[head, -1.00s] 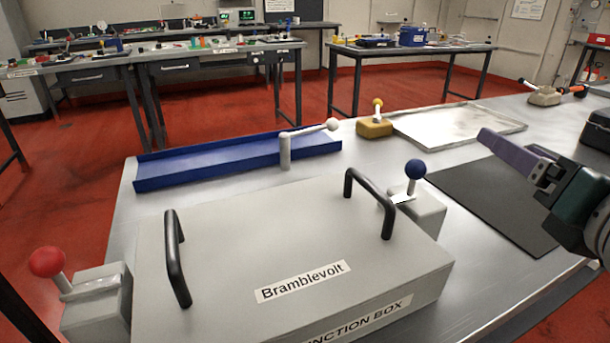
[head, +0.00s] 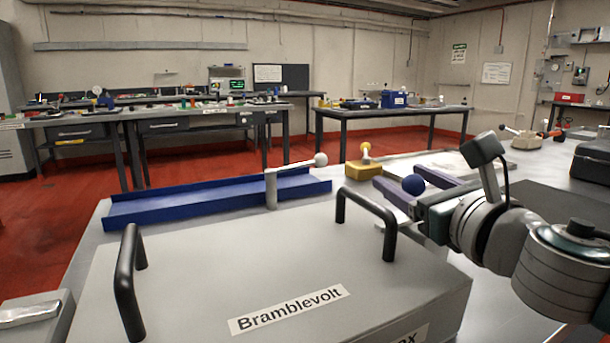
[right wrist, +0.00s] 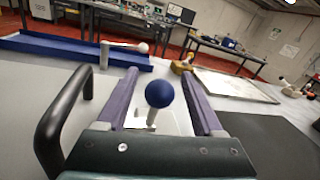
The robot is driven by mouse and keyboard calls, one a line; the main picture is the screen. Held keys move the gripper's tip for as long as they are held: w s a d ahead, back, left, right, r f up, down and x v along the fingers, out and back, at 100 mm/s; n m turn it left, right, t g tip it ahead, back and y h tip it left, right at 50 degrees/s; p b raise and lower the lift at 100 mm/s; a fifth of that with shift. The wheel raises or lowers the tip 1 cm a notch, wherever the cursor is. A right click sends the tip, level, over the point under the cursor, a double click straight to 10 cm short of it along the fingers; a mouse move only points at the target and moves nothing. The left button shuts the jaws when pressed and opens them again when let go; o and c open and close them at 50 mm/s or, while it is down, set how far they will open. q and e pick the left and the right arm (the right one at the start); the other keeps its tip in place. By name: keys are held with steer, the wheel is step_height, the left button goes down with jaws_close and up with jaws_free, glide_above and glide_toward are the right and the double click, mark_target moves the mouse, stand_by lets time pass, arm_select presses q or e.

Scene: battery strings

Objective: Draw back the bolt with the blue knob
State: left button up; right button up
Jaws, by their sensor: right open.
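The blue knob (head: 413,185) is a ball on a short stem, on a bolt at the right side of the grey junction box (head: 190,270). It also shows in the right wrist view (right wrist: 159,93), between my two purple fingers. My right gripper (head: 400,180) is open, with a finger on either side of the knob and visible gaps between. Its fingers hide most of the bolt and its block in the head view. In the right wrist view the pale stem (right wrist: 152,117) shows below the knob. My left gripper is not in view.
Two black handles (head: 128,280) (head: 370,212) stand up from the box lid, one close to my right gripper. Behind are a blue tray (head: 160,207), a white-knobbed lever (head: 295,168) and a yellow block (head: 362,171). A dark mat (right wrist: 260,140) lies to the right.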

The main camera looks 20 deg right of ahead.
steer(key=shift+w, duration=0.85)
jaws_close()
steer(key=shift+d, duration=0.15)
stand_by(0.8)
